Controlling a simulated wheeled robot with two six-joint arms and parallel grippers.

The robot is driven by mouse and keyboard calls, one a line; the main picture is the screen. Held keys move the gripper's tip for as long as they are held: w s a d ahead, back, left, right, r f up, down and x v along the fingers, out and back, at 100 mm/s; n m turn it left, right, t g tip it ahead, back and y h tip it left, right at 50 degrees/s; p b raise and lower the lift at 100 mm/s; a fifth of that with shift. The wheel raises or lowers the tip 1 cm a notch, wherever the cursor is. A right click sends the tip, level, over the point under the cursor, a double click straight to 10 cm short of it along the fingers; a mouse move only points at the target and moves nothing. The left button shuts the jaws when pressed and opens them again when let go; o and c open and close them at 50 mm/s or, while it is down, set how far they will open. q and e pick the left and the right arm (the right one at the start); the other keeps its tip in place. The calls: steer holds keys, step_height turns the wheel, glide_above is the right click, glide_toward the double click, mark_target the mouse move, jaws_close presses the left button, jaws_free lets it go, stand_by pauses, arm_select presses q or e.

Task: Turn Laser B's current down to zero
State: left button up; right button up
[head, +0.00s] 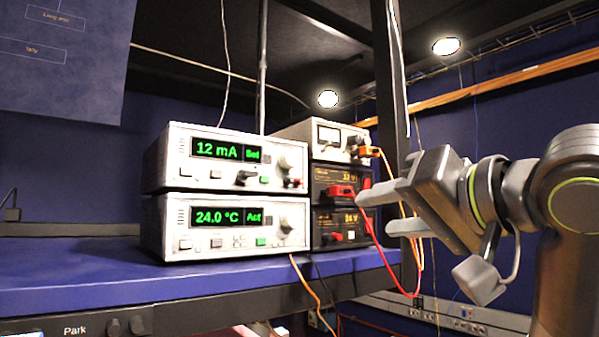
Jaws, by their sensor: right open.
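A white current controller (226,160) sits on top of a second white unit on the blue shelf. Its green display (230,150) reads 12 mA with "Set" beside it. A round knob (285,163) is at the right of its front panel. I cannot read any Laser B label on it. The lower white unit (232,225) reads 24.0 °C with "Act". My right gripper (374,214) is open and empty, to the right of both units and apart from the knob. Its fingers point left, in front of the black supplies. My left gripper is out of view.
Black supplies (333,215) with red plugs and a white metered box (325,137) stand right of the controllers. Orange and red cables (375,238) hang by my gripper. A dark post (388,80) rises behind. The blue shelf (70,268) is clear at left.

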steer(key=s+a+r+y, duration=0.1)
steer(key=s+r, duration=0.7)
steer(key=p, duration=0.9)
glide_toward(293, 159)
steer(key=shift+n+t, duration=0.3)
steer(key=x, duration=0.7)
steer(key=shift+w+a+f, duration=0.15)
steer(key=shift+w+a, duration=0.05)
steer(key=shift+a, duration=0.1)
steer(key=shift+w+a, duration=0.25)
steer(key=shift+w, duration=0.05)
steer(key=shift+f, duration=0.1)
steer(key=shift+d, duration=0.1)
jaws_close()
